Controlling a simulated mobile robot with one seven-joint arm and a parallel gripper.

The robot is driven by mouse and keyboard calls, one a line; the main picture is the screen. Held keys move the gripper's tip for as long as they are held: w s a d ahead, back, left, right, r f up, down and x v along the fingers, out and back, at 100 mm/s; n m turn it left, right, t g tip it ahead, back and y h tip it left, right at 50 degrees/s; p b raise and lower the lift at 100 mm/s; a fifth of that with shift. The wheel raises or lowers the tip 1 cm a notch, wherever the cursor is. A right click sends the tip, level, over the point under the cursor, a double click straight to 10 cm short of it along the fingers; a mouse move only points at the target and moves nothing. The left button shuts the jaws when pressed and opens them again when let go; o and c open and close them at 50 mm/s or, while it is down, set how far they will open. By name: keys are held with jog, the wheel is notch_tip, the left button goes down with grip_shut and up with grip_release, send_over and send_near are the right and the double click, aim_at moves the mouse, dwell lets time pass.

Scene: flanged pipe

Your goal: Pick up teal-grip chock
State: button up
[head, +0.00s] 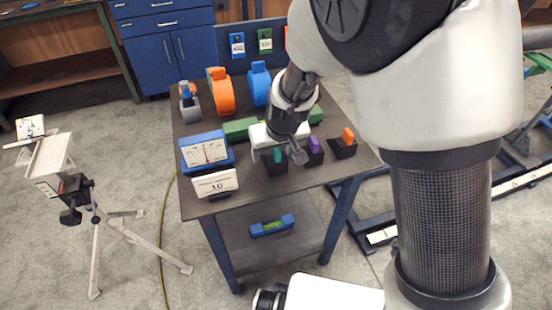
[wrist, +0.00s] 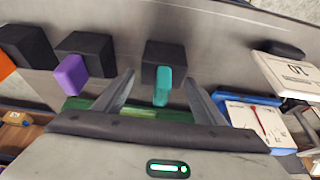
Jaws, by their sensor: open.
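The teal-grip chock is a dark block with an upright teal grip (head: 277,155) near the front edge of the cart top (head: 262,191). In the wrist view its teal grip (wrist: 162,86) stands between my two fingers, with the dark block (wrist: 164,54) beyond it. My gripper (head: 279,155) is over the chock in the head view. In the wrist view my gripper (wrist: 156,88) is open, with a finger on each side of the grip and gaps between. I cannot tell how far down the fingers reach.
A purple-grip chock (head: 314,146) stands close beside it, and an orange-grip chock (head: 346,139) farther right. A blue gauge box (head: 207,153) and a white card marked 10 (head: 215,184) stand to the left. Green blocks (head: 240,128) lie behind.

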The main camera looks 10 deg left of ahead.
jog(key=c, duration=1.3)
